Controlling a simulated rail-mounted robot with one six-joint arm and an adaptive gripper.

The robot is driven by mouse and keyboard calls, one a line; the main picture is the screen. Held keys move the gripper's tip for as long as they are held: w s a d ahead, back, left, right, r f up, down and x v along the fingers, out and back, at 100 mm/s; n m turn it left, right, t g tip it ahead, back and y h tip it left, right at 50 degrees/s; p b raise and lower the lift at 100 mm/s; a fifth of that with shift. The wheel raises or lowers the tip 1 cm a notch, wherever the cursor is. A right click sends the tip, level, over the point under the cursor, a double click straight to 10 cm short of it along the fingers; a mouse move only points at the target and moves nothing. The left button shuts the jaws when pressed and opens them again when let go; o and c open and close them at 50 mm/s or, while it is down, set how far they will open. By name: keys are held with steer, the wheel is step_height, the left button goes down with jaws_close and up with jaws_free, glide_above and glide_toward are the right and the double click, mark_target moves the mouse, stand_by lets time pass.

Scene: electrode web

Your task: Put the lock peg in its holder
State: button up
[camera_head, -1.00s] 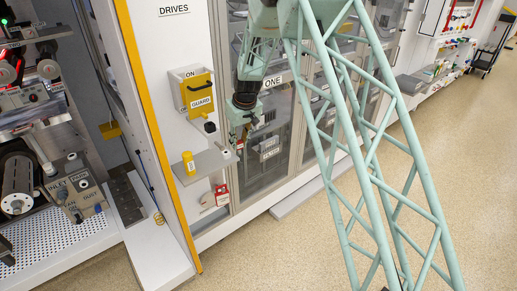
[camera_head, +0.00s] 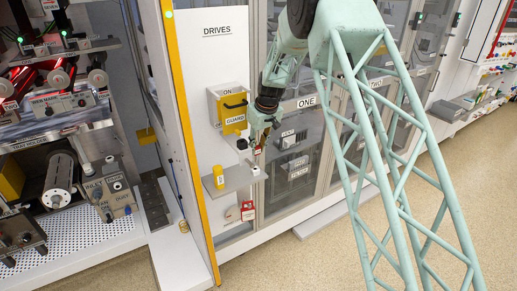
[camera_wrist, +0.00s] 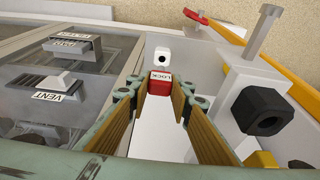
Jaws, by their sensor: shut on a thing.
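The lock peg (camera_wrist: 161,83) is a red block with a white LOCK label, held between my fingertips in the wrist view. It shows as a small red spot in the head view (camera_head: 257,150). My gripper (camera_head: 259,145) is shut on it, above the grey shelf (camera_head: 238,180) on the DRIVES panel. A white block with a dark hole (camera_wrist: 163,57), apparently the holder, sits just beyond the peg in the wrist view. It shows at the shelf's right end in the head view (camera_head: 255,170). The peg's lower end is hidden.
A yellow cylinder (camera_head: 219,177) stands on the shelf's left part. A black knob (camera_wrist: 262,108) projects close to the right finger. The yellow GUARD handle (camera_head: 235,115) is above the shelf, and a red padlock-like piece (camera_head: 248,211) is below. Glass cabinet doors (camera_head: 295,150) stand to the right.

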steer(key=shift+w+a+r, duration=0.25)
steer(key=shift+w+r, duration=0.05)
steer(key=shift+r, duration=0.15)
steer(key=shift+w+a+r, duration=0.25)
steer(key=shift+w+r, duration=0.05)
steer(key=shift+r, duration=0.15)
steer(key=shift+s+f+b, duration=0.15)
steer(key=shift+f+b, duration=0.1)
steer(key=shift+f, duration=0.5)
steer(key=shift+s+f+b, duration=0.1)
steer(key=shift+f+b, duration=0.1)
steer(key=shift+f, duration=0.5)
steer(key=shift+a+f, duration=0.3)
steer(key=shift+f, duration=0.65)
steer(key=shift+d+f+b, duration=0.2)
steer(key=shift+f+b, duration=0.1)
steer(key=shift+f, duration=0.05)
steer(key=shift+w+f, duration=0.15)
steer(key=shift+f, duration=0.25)
steer(key=shift+d, duration=0.1)
steer(key=shift+f, duration=0.3)
steer(key=shift+r, duration=0.1)
